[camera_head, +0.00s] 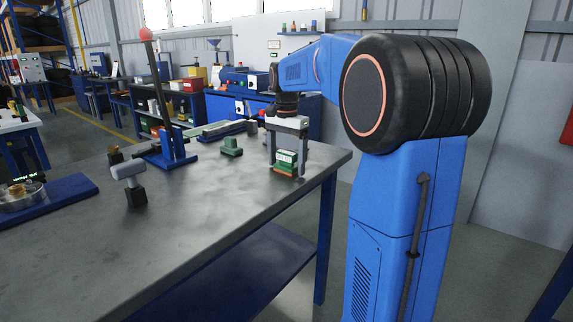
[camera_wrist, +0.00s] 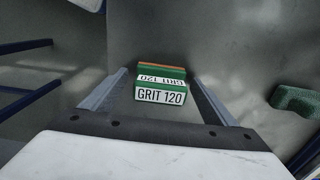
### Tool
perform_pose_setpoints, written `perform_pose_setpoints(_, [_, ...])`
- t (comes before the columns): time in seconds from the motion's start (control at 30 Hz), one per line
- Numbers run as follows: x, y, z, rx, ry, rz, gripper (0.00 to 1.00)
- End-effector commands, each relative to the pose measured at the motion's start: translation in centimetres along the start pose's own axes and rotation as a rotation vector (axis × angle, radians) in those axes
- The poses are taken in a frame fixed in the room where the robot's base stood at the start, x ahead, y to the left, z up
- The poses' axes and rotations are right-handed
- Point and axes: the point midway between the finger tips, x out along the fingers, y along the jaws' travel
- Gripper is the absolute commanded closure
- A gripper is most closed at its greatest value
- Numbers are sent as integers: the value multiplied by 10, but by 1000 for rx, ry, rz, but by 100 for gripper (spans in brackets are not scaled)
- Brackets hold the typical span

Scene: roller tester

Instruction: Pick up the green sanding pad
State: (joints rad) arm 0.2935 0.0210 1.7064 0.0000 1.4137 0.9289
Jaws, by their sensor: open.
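The green sanding pad (camera_head: 287,158) is a small block with white labels and an orange-brown layer at its base. It sits on the grey workbench near the right end. In the wrist view the pad (camera_wrist: 161,87) shows "GRIT 120" on two faces. My gripper (camera_head: 287,167) points down over it with its fingers open, one on each side. In the wrist view my gripper (camera_wrist: 160,80) has the pad between its fingers, with a visible gap on both sides. I cannot tell exactly how low the fingertips are relative to the pad.
A plain green piece (camera_head: 231,147) stands to the left of my gripper, and in the wrist view it is at the right (camera_wrist: 297,101). A blue lever stand (camera_head: 168,150) and a grey-headed tool (camera_head: 131,180) are farther left. The bench's right edge is close to the pad.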

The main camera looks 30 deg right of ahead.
Motion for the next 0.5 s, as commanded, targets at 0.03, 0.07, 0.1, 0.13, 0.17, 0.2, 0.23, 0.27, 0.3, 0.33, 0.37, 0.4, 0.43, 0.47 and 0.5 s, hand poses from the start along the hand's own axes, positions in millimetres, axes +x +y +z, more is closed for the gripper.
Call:
perform_pose_setpoints(0.03, [0, 0, 0, 0, 0, 0, 20])
perform_pose_setpoints(0.07, [0, 0, 0, 0, 0, 0, 20])
perform_pose_setpoints(0.1, [0, 0, 0, 0, 0, 0, 20])
perform_pose_setpoints(0.13, [0, 0, 0, 0, 0, 0, 24])
perform_pose_setpoints(0.17, [0, 0, 0, 0, 0, 0, 31])
perform_pose_setpoints(0.2, [0, 0, 0, 0, 0, 0, 41])
perform_pose_setpoints(0.23, [0, 0, 0, 0, 0, 0, 48])
perform_pose_setpoints(0.27, [0, 0, 0, 0, 0, 0, 55])
perform_pose_setpoints(0.3, [0, 0, 0, 0, 0, 0, 65])
perform_pose_setpoints(0.33, [0, 0, 0, 0, 0, 0, 66])
perform_pose_setpoints(0.37, [0, 0, 0, 0, 0, 0, 66])
perform_pose_setpoints(0.4, [0, 0, 0, 0, 0, 0, 66])
perform_pose_setpoints(0.43, [0, 0, 0, 0, 0, 0, 66])
perform_pose_setpoints(0.47, [0, 0, 0, 0, 0, 0, 66])
perform_pose_setpoints(0.5, [0, 0, 0, 0, 0, 0, 66])
